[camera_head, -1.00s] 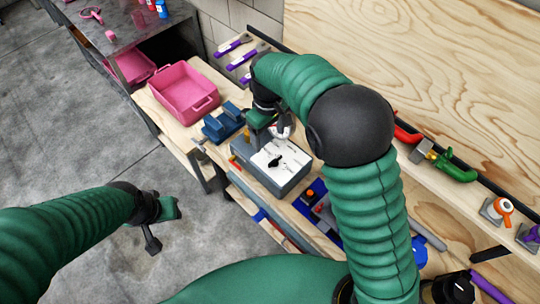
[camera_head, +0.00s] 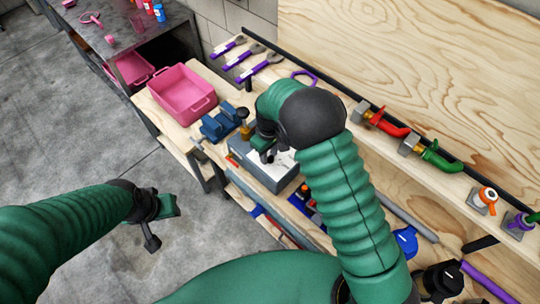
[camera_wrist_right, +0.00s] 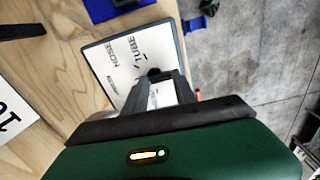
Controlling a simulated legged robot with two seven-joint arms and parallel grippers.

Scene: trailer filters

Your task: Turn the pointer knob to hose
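The grey box (camera_head: 258,168) stands on the workbench, with a white panel (camera_head: 286,158) on top. In the right wrist view the panel (camera_wrist_right: 108,62) carries the words HOSE and TUBE and a third word too small to read. The dark pointer knob (camera_wrist_right: 155,73) sits on this panel near TUBE, at my fingertips. My right gripper (camera_head: 268,154) is over the panel and hides much of it. In the wrist view its two fingers (camera_wrist_right: 162,84) are apart, with white panel showing between them. I cannot tell whether they touch the knob. My left gripper (camera_head: 160,220) hangs over the floor, away from the bench.
A blue fixture (camera_head: 220,124) and a pink bin (camera_head: 182,93) stand left of the box. Purple-handled tools (camera_head: 250,58) lie behind. Red (camera_head: 388,123) and green (camera_head: 440,160) valve handles line the shelf at right. The floor at left is clear.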

